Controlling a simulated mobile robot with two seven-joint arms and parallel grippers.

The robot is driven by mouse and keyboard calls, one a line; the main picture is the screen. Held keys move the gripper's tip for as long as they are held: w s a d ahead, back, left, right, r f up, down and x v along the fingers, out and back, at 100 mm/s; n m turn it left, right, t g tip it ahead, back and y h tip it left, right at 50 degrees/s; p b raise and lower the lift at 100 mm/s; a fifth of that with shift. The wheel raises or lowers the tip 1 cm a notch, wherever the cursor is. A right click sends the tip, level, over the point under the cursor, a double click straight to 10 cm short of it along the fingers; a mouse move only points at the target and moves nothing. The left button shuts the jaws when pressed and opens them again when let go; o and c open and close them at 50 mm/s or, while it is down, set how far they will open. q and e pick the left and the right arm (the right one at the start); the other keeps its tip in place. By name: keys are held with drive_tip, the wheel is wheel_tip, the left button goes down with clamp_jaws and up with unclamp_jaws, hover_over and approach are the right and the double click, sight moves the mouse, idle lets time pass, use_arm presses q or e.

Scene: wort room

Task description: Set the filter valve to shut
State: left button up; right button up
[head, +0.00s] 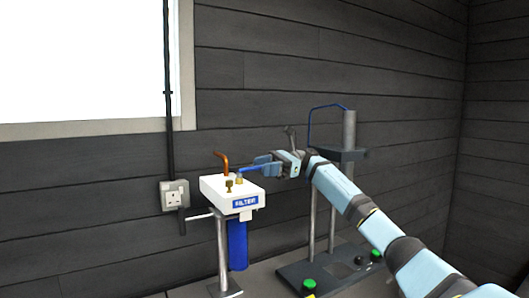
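The filter (219,187) is a white box on a metal post, with a blue "FILTER" label and a blue cartridge (237,244) hanging below. On its top are a bent copper pipe (224,160), a small brass fitting (229,185) and a brass stem with a thin blue lever (246,170) pointing right. I take this lever to be the filter valve handle. My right gripper (268,167) is at the lever's right end, just above the box's right side. Its fingertips overlap the lever, so I cannot tell whether they grip it. My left gripper is out of view.
A dark stand (349,155) with metal posts and a blue tube is behind my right arm. Its base (297,271) carries green knobs. A wall socket (175,195) is left of the filter. A dark plank wall stands close behind.

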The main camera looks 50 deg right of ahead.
wheel_tip(320, 180, up, 20)
drive_tip(key=shift+p, duration=0.45)
drive_tip(key=shift+a+f, duration=0.1)
drive_tip(key=shift+f, duration=0.05)
